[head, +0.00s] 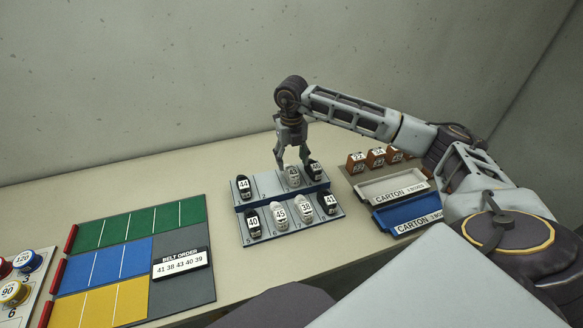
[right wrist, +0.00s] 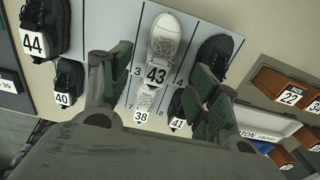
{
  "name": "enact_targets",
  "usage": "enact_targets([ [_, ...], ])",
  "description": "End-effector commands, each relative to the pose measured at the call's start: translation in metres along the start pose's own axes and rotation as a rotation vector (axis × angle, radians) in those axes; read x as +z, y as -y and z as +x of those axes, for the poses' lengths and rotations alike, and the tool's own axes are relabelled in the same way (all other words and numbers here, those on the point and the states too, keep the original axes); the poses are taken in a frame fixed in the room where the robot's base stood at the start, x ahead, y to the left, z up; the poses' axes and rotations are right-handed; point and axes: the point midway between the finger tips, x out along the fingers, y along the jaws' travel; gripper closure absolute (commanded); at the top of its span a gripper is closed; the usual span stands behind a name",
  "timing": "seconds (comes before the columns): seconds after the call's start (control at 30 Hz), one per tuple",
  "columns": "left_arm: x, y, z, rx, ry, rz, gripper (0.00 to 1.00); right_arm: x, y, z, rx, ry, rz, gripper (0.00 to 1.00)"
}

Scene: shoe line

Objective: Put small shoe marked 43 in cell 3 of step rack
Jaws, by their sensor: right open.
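The white shoe marked 43 (head: 292,177) stands in cell 3 of the upper step of the step rack (head: 267,185). In the right wrist view the shoe (right wrist: 165,38) lies beside the printed 3, its toe pointing away and its tag facing me. My right gripper (head: 292,165) is above the shoe. Its open fingers in the right wrist view (right wrist: 158,82) are spread to either side of the shoe, with visible gaps. I cannot tell whether a finger touches the rack. My left gripper is not in view.
A black shoe (head: 314,170) stands close on the right in cell 4. The black shoe 44 (head: 243,187) is at the left; the space between 44 and 43 is empty. Several shoes fill the lower step. Carton trays (head: 391,187) stand to the right, a coloured belt board (head: 138,262) to the left.

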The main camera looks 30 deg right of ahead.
Motion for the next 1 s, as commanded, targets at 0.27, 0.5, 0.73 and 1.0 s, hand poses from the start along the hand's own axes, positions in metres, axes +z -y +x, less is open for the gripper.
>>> enact_targets([
  [0.27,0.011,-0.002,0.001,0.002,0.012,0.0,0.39,0.001,-0.001,-0.038,0.002,0.002,-0.001,0.39],
  [0.5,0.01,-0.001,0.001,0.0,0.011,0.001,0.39,0.0,-0.001,-0.053,0.002,0.001,-0.001,0.39],
  [0.73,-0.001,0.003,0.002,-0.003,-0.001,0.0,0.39,0.0,0.0,-0.054,0.001,0.0,-0.001,0.39],
  [1.0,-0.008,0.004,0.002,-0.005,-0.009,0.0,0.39,0.0,0.0,-0.054,0.001,0.0,-0.001,0.39],
])
